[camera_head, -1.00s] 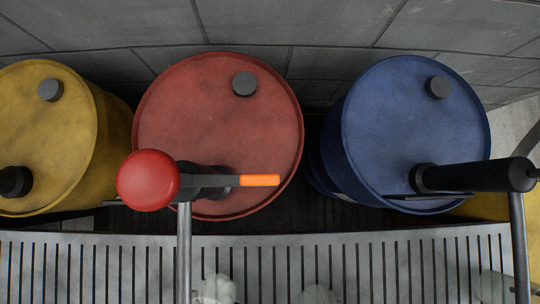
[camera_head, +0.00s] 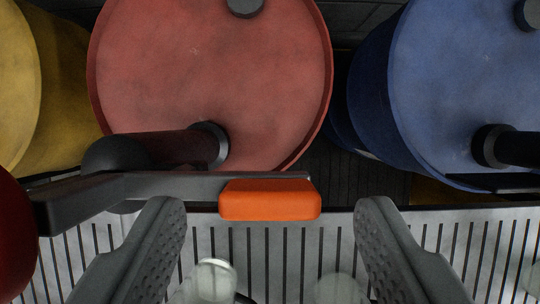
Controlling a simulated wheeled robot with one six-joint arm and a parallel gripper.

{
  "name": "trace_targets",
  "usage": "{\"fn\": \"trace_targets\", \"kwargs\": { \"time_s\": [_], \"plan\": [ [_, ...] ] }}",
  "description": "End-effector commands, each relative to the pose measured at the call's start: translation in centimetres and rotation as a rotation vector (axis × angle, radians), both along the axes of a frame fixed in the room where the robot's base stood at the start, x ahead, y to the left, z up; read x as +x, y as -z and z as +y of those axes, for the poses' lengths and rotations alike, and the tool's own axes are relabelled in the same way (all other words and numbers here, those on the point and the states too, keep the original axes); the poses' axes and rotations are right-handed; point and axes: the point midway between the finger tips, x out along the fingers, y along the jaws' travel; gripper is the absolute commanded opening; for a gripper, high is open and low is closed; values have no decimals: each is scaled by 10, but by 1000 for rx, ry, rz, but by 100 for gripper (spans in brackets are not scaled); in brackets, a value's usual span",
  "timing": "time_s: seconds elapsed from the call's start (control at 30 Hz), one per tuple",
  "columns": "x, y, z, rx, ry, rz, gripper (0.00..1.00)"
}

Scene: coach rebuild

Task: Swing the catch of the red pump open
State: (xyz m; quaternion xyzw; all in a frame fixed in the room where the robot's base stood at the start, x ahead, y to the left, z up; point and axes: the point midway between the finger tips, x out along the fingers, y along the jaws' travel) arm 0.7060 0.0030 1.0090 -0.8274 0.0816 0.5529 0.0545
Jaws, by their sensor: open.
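The red pump shows on the red drum (camera_head: 220,70), its dark body (camera_head: 180,147) reaching left from the drum top. Its red knob (camera_head: 12,240) is cut off at the left edge. The catch is a dark bar (camera_head: 150,184) with an orange end (camera_head: 270,200), lying level across the picture in front of the drum. My gripper (camera_head: 270,222) is open and empty. Its two grey fingers stand either side of the orange end, a little below it in the picture, with a gap on each side. I cannot tell whether they are at its depth.
A yellow drum (camera_head: 15,90) stands at the left and a blue drum (camera_head: 470,90) at the right, with a black pump part (camera_head: 515,148) on it. A slatted metal grate (camera_head: 300,250) runs below, with blurred clear glass (camera_head: 215,278) under the gripper.

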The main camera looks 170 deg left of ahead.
Motion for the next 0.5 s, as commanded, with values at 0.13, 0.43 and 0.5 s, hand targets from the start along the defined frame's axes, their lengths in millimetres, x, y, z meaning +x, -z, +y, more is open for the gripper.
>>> {"fn": "trace_targets", "kwargs": {
  "time_s": [0.13, 0.43, 0.5],
  "plan": [
    [5, 13, -1, 0, 0, 2, 58],
    [7, 17, -1, 0, 0, 0, 58],
    [7, 17, -1, 0, 0, 0, 58]
  ]
}}
